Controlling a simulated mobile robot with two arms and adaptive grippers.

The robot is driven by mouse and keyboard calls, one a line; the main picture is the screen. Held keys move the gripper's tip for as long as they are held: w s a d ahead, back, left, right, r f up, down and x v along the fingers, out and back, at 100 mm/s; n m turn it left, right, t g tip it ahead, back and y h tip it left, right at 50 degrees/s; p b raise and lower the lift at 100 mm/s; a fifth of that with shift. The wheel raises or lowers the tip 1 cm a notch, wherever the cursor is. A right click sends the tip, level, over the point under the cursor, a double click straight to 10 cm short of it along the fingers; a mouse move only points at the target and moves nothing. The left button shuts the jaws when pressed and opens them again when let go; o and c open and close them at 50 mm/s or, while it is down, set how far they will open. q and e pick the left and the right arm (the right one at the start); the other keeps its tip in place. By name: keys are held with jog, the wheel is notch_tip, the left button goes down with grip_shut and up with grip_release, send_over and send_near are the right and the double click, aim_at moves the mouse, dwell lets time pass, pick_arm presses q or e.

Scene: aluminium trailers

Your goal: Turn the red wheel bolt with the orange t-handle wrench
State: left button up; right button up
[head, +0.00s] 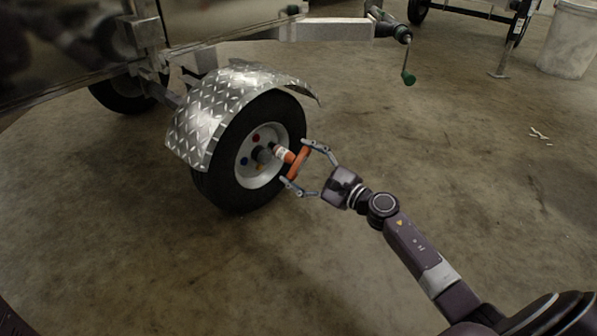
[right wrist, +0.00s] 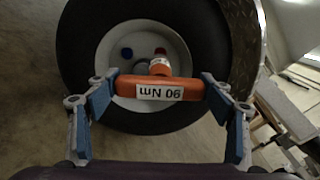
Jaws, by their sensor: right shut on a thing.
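The orange t-handle wrench (head: 298,164) is held crosswise in my right gripper (head: 301,166), its shaft pointing at the wheel (head: 218,185). I cannot tell whether the wrench tip touches anything. My left gripper is not in view.
A blue bolt (head: 244,161) and a yellow bolt (head: 259,167) also sit on the rim, around a grey hub (head: 262,155). A checker-plate fender (head: 205,110) arches over the tyre. The floor right of the wheel is clear.

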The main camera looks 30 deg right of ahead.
aim_at(276, 148)
jog(key=shift+r, duration=0.15)
jog(key=shift+b+x, duration=1.1)
jog(key=shift+x, duration=2.2)
jog(key=shift+r+m+p, duration=0.2)
jog(key=shift+m+p, duration=0.45)
jog(key=shift+m, duration=0.35)
jog(key=m+p, duration=0.7)
jog(key=m, duration=0.8)
jog(key=shift+w+r, duration=0.1)
jog(key=shift+r, duration=0.05)
jog(key=shift+f+m, duration=0.3)
jog(key=shift+m, duration=0.2)
jog(key=shift+p+v, duration=0.85)
jog(key=shift+v, duration=2.55)
